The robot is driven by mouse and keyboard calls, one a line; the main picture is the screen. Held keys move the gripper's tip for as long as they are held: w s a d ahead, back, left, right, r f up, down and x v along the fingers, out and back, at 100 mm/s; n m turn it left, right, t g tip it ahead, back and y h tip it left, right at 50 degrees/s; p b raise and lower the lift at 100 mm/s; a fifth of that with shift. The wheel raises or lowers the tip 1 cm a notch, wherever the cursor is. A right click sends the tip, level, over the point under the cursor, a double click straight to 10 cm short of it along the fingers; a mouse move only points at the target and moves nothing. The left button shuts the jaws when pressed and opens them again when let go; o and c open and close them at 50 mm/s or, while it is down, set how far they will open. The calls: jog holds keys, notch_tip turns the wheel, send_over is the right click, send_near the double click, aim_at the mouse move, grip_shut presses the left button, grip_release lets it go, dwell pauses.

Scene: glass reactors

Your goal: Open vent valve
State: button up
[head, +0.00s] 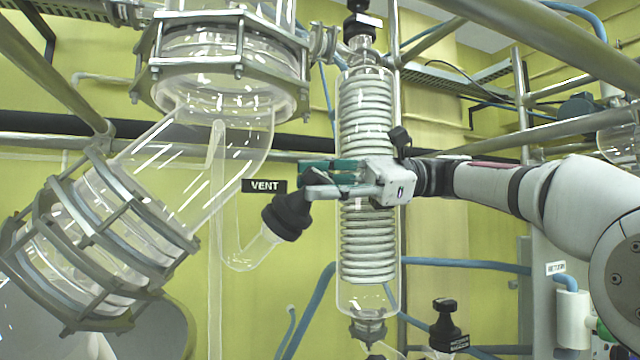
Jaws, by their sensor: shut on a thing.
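The vent valve (287,216) is a black knob on the end of a bent glass side tube, just below and right of the black VENT label (264,186). My gripper (302,188) reaches in from the right, across the front of the coiled glass condenser. Its fingers are shut on the upper right part of the black knob and partly cover it. The exact contact between fingertips and knob is too small to see clearly. The glass side tube (250,254) slants down and left from the knob.
The coiled glass condenser (367,245) stands upright behind my gripper. A large flanged glass pipe (105,238) fills the left. Metal rails cross the top, and another black valve knob (446,322) is at lower right. Blue hoses run behind.

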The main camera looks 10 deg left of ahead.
jog(key=o, duration=1.2)
jog(key=shift+m+t+y, duration=0.3)
jog(key=shift+m, duration=0.1)
